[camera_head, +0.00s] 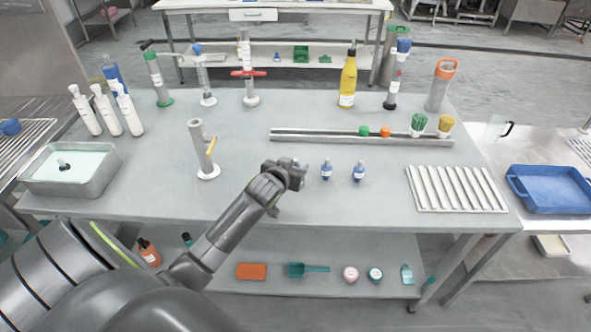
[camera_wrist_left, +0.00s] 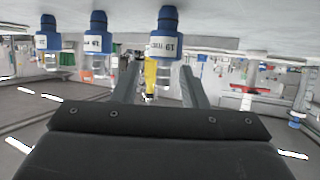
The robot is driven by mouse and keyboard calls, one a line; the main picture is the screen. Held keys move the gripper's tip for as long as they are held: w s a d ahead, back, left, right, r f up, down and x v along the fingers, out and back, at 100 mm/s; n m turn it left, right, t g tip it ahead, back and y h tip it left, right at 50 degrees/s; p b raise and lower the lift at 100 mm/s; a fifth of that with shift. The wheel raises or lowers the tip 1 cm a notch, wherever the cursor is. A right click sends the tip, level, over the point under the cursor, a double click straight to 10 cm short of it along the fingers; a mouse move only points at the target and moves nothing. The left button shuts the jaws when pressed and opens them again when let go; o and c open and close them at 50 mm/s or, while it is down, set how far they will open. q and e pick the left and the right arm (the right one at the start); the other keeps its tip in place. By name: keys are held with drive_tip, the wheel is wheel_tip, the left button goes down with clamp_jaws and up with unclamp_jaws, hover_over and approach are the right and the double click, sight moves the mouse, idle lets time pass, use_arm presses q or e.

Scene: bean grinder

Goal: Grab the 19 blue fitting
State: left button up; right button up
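Several small fittings with blue lower ends, white labels and clear tops stand in a row near the table's front. Two show clearly in the head view, a middle one (camera_head: 327,170) and a right one (camera_head: 359,172). My left gripper (camera_head: 301,176) is at the row's left end and hides most of the third. The left wrist view is upside down. There the nearest blue fitting (camera_wrist_left: 164,45) lies between the fingertips of my open left gripper (camera_wrist_left: 160,70). I cannot tell if a finger touches it. Two others (camera_wrist_left: 98,42) stand to the left. The label numbers are not clearly legible.
A slotted grey rack (camera_head: 456,188) lies to the right of the fittings, and a long rail (camera_head: 320,137) lies behind them. A grey stand with a white base (camera_head: 208,172) is to the left. Bare tabletop surrounds the row.

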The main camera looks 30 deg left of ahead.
sight(295, 165)
use_arm(q)
drive_tip(key=shift+x, duration=2)
drive_tip(key=shift+s+a, duration=0.15)
drive_tip(key=shift+f, duration=0.1)
clamp_jaws()
